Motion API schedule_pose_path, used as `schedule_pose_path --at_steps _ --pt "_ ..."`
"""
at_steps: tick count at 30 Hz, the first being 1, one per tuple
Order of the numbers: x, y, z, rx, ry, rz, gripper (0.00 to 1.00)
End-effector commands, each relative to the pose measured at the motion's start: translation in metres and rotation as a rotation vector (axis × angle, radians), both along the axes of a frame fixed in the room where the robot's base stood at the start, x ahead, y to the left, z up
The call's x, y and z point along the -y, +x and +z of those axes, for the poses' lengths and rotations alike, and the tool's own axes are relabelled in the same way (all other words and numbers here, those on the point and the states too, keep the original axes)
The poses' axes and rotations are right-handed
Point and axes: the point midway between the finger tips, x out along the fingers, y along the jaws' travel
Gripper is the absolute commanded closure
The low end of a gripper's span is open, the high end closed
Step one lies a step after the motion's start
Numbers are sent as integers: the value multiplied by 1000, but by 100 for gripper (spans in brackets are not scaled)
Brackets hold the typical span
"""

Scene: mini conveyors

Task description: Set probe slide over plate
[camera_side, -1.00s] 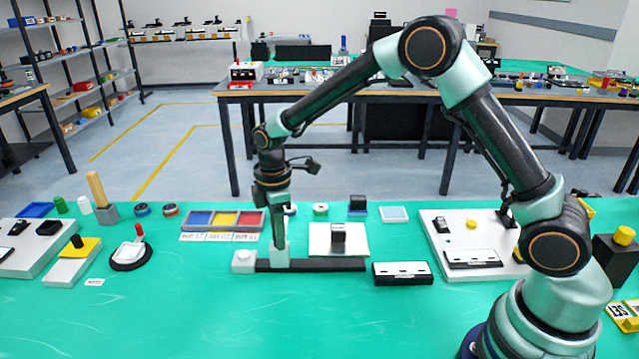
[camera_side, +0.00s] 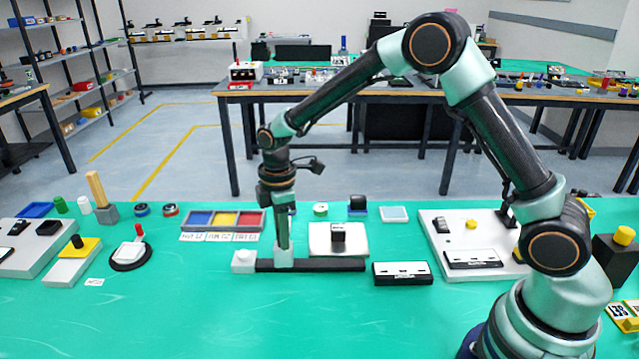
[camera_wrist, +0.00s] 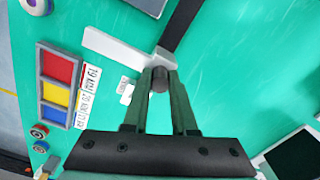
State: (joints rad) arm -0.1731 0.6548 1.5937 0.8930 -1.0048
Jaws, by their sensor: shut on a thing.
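My gripper (camera_side: 284,242) points down and is shut on the knob of the probe slide, a small white carriage (camera_side: 284,256) on a low black rail (camera_side: 325,265). In the wrist view my fingers (camera_wrist: 160,78) close around a dark round knob (camera_wrist: 159,84). The slide stands near the rail's left end, just right of a white end block (camera_side: 243,261). The white plate (camera_side: 320,247) lies behind the rail to the right of my gripper, with a dark block (camera_side: 338,232) standing on it. The slide is left of the plate, not over it.
A tray of blue, red and yellow sections (camera_side: 223,220) lies behind and left of my gripper. A black-and-white box (camera_side: 402,273) sits just beyond the rail's right end. A white board with parts (camera_side: 434,255) is farther right. The front of the green table is clear.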

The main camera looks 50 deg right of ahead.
Motion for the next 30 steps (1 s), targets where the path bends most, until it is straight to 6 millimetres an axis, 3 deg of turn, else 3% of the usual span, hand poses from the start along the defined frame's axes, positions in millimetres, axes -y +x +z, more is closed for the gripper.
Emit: schedule_pose_path --at_steps 18,30 --pt "82 -81 2 1 0 -2 100" --pt "90 -90 1 -4 0 -2 100"
